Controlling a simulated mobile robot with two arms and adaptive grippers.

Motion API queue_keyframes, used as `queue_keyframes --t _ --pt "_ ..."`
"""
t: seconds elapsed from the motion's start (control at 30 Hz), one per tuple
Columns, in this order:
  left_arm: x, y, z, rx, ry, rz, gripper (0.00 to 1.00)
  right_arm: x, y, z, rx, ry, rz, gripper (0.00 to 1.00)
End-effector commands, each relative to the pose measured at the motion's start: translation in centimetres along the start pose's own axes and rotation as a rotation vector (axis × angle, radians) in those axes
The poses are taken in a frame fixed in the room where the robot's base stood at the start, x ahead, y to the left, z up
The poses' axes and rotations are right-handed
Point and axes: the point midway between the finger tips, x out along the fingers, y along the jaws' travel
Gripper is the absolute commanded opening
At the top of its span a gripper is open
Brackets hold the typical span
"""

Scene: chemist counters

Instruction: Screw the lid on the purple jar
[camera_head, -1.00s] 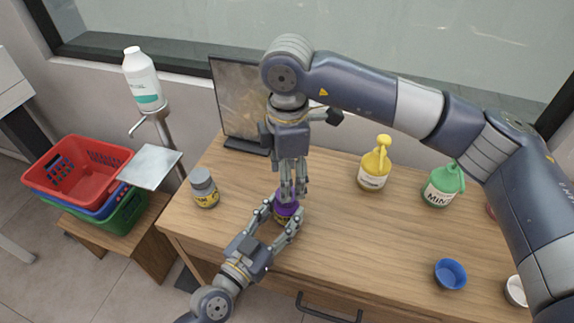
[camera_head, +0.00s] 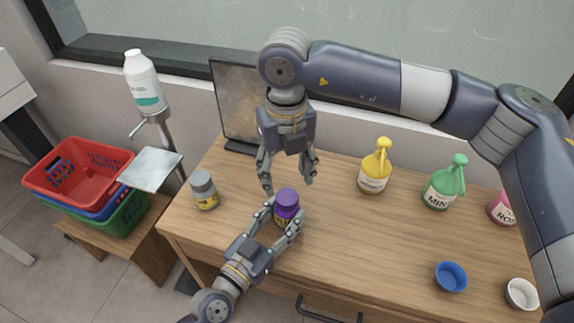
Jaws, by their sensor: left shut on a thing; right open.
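The purple jar (camera_head: 283,217) stands on the wooden counter near its front edge. A purple lid (camera_head: 287,197) sits on top of the jar; I cannot tell how tight it is. My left gripper (camera_head: 280,220) comes from below and is shut around the jar's body, its fingers on both sides. My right gripper (camera_head: 288,184) points down just above and behind the lid. Its fingers are spread open and empty, apart from the lid.
A grey jar (camera_head: 205,191) stands to the left. Yellow (camera_head: 374,170), green (camera_head: 443,186) and pink (camera_head: 502,209) bottles stand to the right. Blue (camera_head: 450,276) and white (camera_head: 521,293) cups are at the front right. Stacked baskets (camera_head: 85,185) are at far left.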

Motion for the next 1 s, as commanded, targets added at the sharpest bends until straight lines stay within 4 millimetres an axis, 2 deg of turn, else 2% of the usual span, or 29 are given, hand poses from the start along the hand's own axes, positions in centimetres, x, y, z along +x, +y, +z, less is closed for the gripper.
queue_keyframes --t 0.7,1.0 --pt "0.0 0.0 0.0 0.000 0.000 0.000 0.00 -1.1 -0.1 0.1 -1.191 0.001 0.002 0.56" --pt "0.0 0.0 0.0 0.000 0.000 0.000 0.00 -1.4 -0.2 0.1 -1.580 0.001 0.004 0.56"
